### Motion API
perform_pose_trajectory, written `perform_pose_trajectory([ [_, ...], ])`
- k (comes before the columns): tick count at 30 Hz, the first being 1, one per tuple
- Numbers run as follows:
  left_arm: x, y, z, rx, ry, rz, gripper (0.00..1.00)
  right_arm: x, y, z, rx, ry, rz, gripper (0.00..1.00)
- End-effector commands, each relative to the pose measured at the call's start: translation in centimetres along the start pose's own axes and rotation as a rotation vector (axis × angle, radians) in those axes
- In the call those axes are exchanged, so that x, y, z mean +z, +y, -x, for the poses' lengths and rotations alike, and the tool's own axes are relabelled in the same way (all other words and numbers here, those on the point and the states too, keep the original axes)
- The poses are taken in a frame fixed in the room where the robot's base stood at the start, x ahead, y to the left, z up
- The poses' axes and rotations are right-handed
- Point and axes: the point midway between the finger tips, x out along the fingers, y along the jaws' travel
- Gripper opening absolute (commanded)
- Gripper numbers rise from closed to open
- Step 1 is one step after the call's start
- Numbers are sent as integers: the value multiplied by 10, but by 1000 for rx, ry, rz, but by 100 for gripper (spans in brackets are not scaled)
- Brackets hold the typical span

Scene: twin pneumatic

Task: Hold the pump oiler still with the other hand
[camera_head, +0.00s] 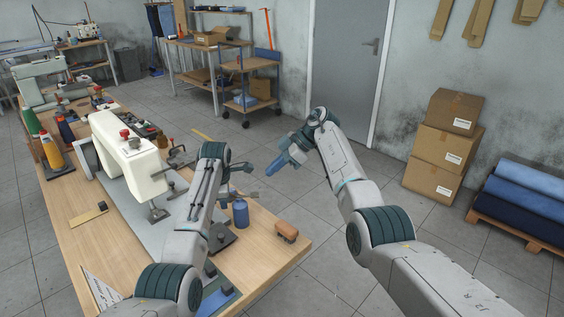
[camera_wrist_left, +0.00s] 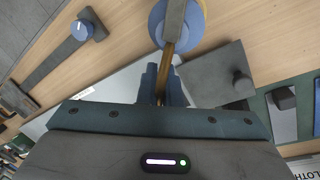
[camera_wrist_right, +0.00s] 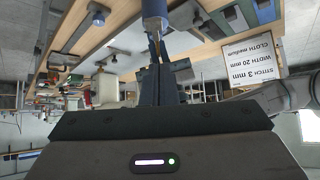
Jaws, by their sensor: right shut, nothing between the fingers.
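The pump oiler (camera_head: 240,212), a blue can, stands on the table to the right of my left forearm. In the left wrist view its blue round body (camera_wrist_left: 157,24) lies beyond the fingertips. A grey part covers its middle, and its brass spout runs back between the fingers of my left gripper (camera_wrist_left: 165,75). Whether those fingers press on the spout cannot be made out. My right gripper (camera_head: 270,167) is shut and empty, in the air right of the table. In the right wrist view the oiler's blue body (camera_wrist_right: 154,8) and spout are straight beyond the shut fingertips (camera_wrist_right: 158,72).
A white sewing machine (camera_head: 128,155) stands left of my left arm. A brown block (camera_head: 286,232) sits near the table's right corner. A printed card (camera_wrist_right: 254,58) shows in the right wrist view. Cardboard boxes (camera_head: 440,145) and blue cloth rolls (camera_head: 525,200) stand on the right.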

Motion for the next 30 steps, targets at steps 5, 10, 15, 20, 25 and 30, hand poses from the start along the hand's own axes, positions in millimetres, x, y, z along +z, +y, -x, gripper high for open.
perform_pose_trajectory([
  [5,0,0,0,1,0,0,0,0,-1,-39,-3,0,-1,0],
  [10,0,0,0,1,1,0,0,17,-1,-59,-2,-1,-4,0],
  [15,0,0,0,1,0,0,0,27,0,-68,0,-1,-2,0],
  [20,0,0,0,0,0,0,0,29,0,-71,1,-1,-1,0],
  [25,0,0,0,0,0,0,0,29,0,-70,1,-1,-1,0],
  [30,0,0,0,0,0,0,0,35,0,-73,0,-1,-2,0],
])
